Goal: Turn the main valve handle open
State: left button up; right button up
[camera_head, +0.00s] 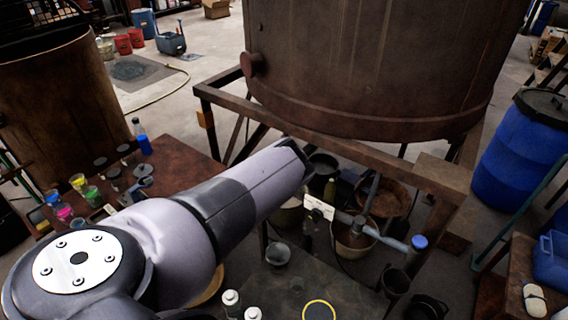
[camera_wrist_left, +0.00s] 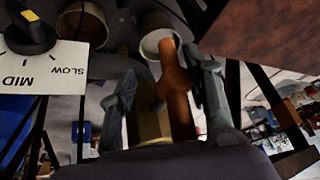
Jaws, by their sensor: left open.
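My left arm reaches from the lower left to below the large vat in the head view; its end hides the gripper's fingers there. In the left wrist view my left gripper (camera_wrist_left: 163,68) is open. A rusty orange-brown upright piece (camera_wrist_left: 174,92) shows between its fingers, nearer the right one. I cannot tell whether it is the main valve handle, or whether either finger touches it. In the head view a grey pipe (camera_head: 382,234) with a blue end (camera_head: 419,242) runs below the vat. No valve handle is clearly recognisable there. My right gripper is out of view.
The rusty vat (camera_head: 370,65) stands on a brown frame (camera_head: 325,140) above my arm's end. Buckets (camera_head: 354,240) crowd below. A dial knob (camera_wrist_left: 30,30) on a panel marked MID and SLOW (camera_wrist_left: 40,68) is left of the fingers. A blue barrel (camera_head: 520,150) stands right.

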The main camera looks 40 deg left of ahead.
pick_arm(q)
jog(key=shift+s+a, duration=0.2)
jog(key=shift+s, duration=0.05)
jog(key=shift+f+y, duration=0.1)
jog(key=shift+y, duration=0.2)
jog(key=shift+y, duration=0.6)
jog(key=shift+m+y, duration=0.3)
jog(key=shift+y, duration=0.1)
